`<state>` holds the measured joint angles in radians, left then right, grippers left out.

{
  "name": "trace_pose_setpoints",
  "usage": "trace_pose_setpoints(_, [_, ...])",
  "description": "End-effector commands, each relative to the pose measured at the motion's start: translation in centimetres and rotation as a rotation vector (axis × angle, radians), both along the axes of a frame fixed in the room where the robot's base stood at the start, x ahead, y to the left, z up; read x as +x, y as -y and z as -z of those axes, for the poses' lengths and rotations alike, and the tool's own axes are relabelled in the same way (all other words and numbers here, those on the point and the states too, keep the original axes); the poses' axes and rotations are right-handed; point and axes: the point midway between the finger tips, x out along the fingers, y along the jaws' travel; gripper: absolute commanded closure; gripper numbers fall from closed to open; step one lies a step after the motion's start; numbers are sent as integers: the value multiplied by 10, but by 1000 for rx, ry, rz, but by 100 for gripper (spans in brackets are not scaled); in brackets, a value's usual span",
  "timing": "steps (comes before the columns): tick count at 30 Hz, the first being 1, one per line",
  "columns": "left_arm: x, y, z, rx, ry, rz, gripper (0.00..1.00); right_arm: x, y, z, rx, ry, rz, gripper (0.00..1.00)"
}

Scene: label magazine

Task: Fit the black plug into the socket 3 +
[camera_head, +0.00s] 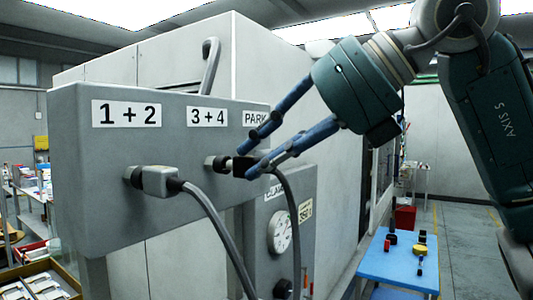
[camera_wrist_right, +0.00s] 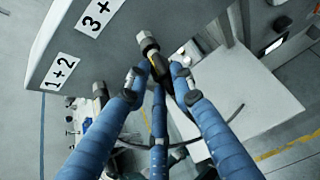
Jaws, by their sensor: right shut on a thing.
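The black plug (camera_head: 240,164) is at the metal socket (camera_head: 215,163) under the "3 + 4" label (camera_head: 207,116). Its front end meets the socket in line with it; I cannot tell how deep it sits. A dark cable (camera_head: 291,200) hangs down from the plug. My right gripper (camera_head: 252,157) is shut on the black plug, with blue fingers around its rear part. In the right wrist view the plug (camera_wrist_right: 157,64) lies between the fingertips (camera_wrist_right: 158,82), against the socket (camera_wrist_right: 147,40). My left gripper is not in view.
A grey plug (camera_head: 160,181) with a thick cable (camera_head: 215,220) sits in the socket under "1 + 2" (camera_head: 127,114). A "PARK" label (camera_head: 255,118) is right of "3 + 4". Below are a gauge (camera_head: 280,231) and a blue table (camera_head: 400,264) with small items.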

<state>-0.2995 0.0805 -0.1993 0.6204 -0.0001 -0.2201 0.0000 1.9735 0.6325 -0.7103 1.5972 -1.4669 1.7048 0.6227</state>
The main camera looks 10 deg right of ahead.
Motion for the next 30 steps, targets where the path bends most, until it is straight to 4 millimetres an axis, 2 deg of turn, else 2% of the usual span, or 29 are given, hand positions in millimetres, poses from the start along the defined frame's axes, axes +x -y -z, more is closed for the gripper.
trace_pose_setpoints(30, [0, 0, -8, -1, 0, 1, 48, 15, -15, -1, 1, 2, -1, 100])
